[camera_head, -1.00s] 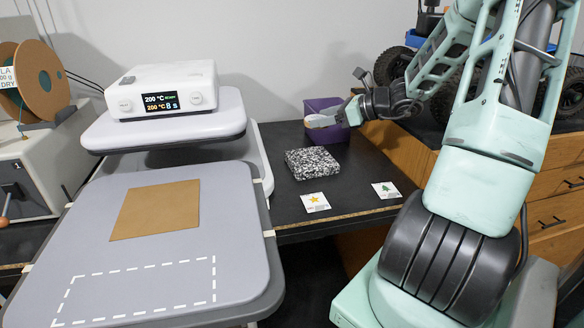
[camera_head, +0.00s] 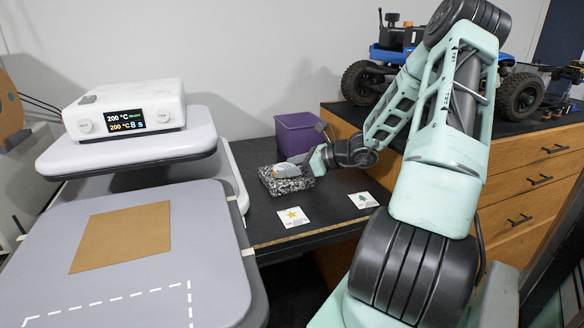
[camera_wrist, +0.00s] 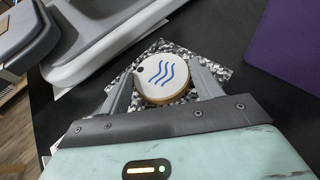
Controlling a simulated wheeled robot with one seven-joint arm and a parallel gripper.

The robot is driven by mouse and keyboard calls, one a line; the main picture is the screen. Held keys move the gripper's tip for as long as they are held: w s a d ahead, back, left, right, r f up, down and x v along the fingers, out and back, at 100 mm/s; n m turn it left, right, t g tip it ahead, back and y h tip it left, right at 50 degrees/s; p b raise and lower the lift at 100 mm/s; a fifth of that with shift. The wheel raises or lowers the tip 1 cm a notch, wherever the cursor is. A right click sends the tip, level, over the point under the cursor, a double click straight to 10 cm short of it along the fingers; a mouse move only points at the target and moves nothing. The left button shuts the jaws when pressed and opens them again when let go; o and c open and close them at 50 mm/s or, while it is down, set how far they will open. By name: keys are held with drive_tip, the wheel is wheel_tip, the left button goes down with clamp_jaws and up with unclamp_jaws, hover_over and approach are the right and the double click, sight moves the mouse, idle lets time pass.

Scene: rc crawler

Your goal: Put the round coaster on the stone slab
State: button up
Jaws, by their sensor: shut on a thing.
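The round coaster (camera_wrist: 162,77) is white on top with blue wavy lines, a dark hole near its edge and a tan rim. My gripper (camera_wrist: 163,88) is shut on it, with one finger on each side. In the head view the coaster (camera_head: 285,170) shows as a pale shape over the stone slab, partly behind my gripper (camera_head: 300,165). The speckled black-and-white stone slab (camera_head: 285,186) lies on the dark table. It also shows around the coaster in the wrist view (camera_wrist: 206,60). I cannot tell whether the coaster touches the slab.
A purple bin (camera_head: 297,134) stands behind the slab. A star card (camera_head: 292,217) and a tree card (camera_head: 362,200) lie in front of it. The heat press (camera_head: 130,150) is at left, with a brown sheet (camera_head: 121,236) on its lower plate. A wooden cabinet (camera_head: 540,180) stands at right.

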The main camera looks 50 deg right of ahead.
drive_tip(key=o, duration=1)
drive_tip(key=shift+s, duration=0.1)
drive_tip(key=v, duration=1.2)
